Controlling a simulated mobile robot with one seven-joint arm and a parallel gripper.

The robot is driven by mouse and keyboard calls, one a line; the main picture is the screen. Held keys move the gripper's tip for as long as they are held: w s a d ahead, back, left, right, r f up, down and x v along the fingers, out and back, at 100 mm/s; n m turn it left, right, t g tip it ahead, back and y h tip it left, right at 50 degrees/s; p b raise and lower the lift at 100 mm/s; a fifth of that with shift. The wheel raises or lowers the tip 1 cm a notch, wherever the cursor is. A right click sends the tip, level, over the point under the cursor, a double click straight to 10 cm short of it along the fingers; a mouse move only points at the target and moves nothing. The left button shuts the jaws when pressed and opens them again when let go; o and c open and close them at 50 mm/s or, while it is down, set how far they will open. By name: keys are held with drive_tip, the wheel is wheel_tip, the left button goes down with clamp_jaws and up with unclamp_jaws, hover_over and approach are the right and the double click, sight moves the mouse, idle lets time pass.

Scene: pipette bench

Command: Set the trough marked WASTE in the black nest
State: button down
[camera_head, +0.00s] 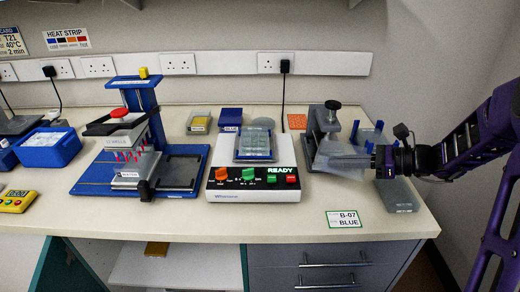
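My gripper (383,160) is at the right end of the bench, reaching in from the right. No label reading WASTE is legible on any trough. A dark grey stand with a black knob (322,128) is left of my gripper; I cannot tell whether the black nest is there.
A white instrument reading READY (252,210) sits mid-bench with a clear plate on top. A blue press stand (180,172) is left of it. The front right bench around the B-07 BLUE card (343,219) is clear.

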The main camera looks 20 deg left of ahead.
drive_tip(key=shift+f+b, duration=0.6)
drive_tip(key=shift+f, duration=4.35)
drive_tip(key=shift+f, duration=0.1)
drive_tip(key=c, duration=1.1)
unclamp_jaws()
